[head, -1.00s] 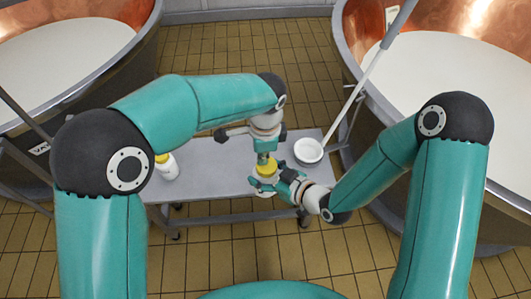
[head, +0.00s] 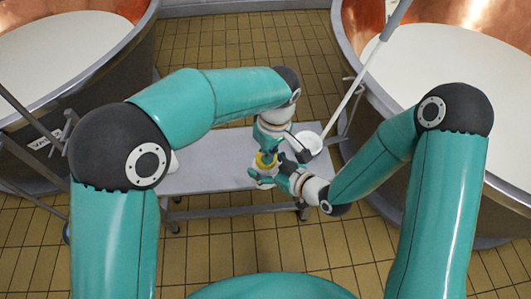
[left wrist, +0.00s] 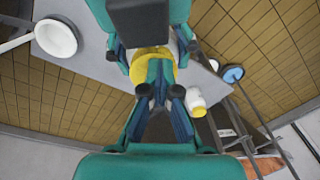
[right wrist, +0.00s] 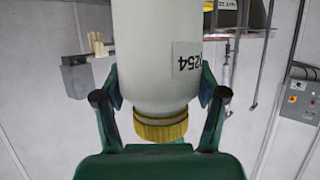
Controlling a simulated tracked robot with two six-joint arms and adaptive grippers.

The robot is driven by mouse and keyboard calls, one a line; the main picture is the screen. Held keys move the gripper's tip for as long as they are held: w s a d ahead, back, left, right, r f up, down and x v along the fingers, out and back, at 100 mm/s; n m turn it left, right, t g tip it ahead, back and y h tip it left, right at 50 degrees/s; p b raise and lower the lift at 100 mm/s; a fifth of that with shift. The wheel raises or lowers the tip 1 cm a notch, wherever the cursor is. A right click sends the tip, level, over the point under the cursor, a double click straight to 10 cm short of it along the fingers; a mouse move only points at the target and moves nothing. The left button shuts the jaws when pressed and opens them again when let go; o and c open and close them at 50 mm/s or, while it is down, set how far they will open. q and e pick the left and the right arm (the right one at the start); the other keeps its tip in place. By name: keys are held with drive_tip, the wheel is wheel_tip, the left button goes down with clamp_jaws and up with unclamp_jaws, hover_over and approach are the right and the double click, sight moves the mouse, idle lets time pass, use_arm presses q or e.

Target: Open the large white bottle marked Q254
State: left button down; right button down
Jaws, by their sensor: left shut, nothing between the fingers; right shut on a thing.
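The large white bottle (right wrist: 157,70) fills the middle of the right wrist view. Its label, ending in 254, appears upside down, and its yellow cap (right wrist: 162,127) is on. My right gripper (right wrist: 162,92) is shut around the bottle's sides. My left gripper (head: 268,149) is shut and empty, just over the cap. In the left wrist view my left gripper (left wrist: 160,72) partly covers the cap (left wrist: 150,54); I cannot tell whether they touch.
A grey table (head: 205,170) stands between two copper vats (head: 450,75). A white bowl-like ladle (head: 309,143) with a long handle lies at its right end. A small white bottle with a yellow cap (left wrist: 196,102) stands near a blue round object (left wrist: 232,74).

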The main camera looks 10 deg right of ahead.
use_arm(q)
drive_tip(key=shift+s+d+f+n, duration=0.15)
drive_tip(key=shift+d+f+n, duration=0.1)
drive_tip(key=shift+n, duration=0.35)
drive_tip(key=c, duration=1.3)
unclamp_jaws()
drive_tip(key=shift+a, duration=0.1)
drive_tip(key=shift+r, duration=0.1)
